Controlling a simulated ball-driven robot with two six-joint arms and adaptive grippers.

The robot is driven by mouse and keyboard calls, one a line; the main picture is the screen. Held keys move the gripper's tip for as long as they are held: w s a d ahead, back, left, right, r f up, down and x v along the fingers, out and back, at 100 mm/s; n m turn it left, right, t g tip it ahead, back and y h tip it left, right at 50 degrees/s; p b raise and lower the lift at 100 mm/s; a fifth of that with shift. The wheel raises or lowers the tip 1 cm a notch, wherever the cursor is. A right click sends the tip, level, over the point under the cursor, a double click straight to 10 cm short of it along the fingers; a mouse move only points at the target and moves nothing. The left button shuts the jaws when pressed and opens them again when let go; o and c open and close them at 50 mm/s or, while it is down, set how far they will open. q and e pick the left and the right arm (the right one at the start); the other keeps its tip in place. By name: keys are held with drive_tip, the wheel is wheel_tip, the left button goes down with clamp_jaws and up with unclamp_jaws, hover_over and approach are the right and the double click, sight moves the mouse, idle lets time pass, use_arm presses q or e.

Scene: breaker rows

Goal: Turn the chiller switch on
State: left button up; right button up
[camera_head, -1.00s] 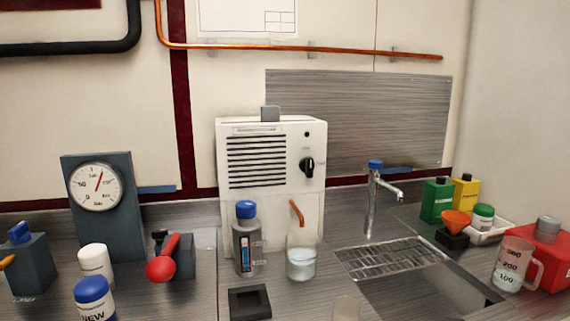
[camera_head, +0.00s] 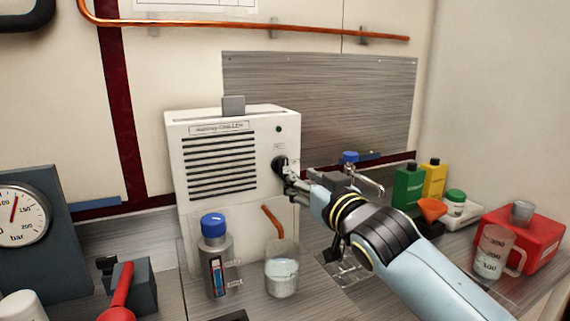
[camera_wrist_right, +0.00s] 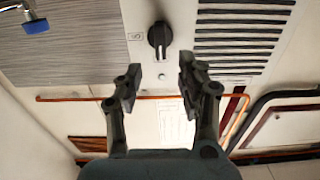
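The chiller is a white box (camera_head: 285,219) with a black-slatted grille, standing on the counter against the back wall. Its black rotary switch (camera_head: 278,165) sits right of the grille, below a small dark green lamp (camera_head: 278,128). My right gripper (camera_head: 290,174) is at the switch and partly covers it in the head view. In the right wrist view the gripper (camera_wrist_right: 160,74) is open and empty, its fingers spread to either side of the switch's line. The switch (camera_wrist_right: 160,38) shows whole beyond the fingertips, its grip bar nearly upright in that picture. My left gripper is out of view.
A blue-capped bottle (camera_head: 216,262) and a glass beaker (camera_head: 282,272) stand close in front of the chiller. A pressure gauge (camera_head: 20,215) is at left.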

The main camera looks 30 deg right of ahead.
sight(282, 166)
drive_tip(key=w, duration=0.7)
drive_tip(key=shift+d+f+p, duration=0.15)
drive_tip(key=shift+p, duration=0.3)
drive_tip(key=shift+s, duration=0.1)
drive_tip(key=c, duration=0.3)
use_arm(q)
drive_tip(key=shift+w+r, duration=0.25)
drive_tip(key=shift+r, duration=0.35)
use_arm(e)
clamp_jaws()
